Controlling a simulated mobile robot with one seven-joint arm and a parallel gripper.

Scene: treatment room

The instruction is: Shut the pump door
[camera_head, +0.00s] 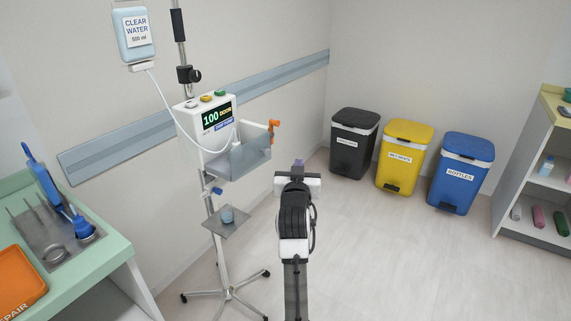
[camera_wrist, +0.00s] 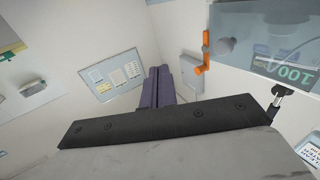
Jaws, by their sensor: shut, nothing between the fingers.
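A water bag (camera_head: 134,34) hangs above, its tube running down to the pump. Black, yellow and blue bins (camera_head: 404,158) stand behind at right. A green counter (camera_head: 85,255) is at left. Floor at right is clear.

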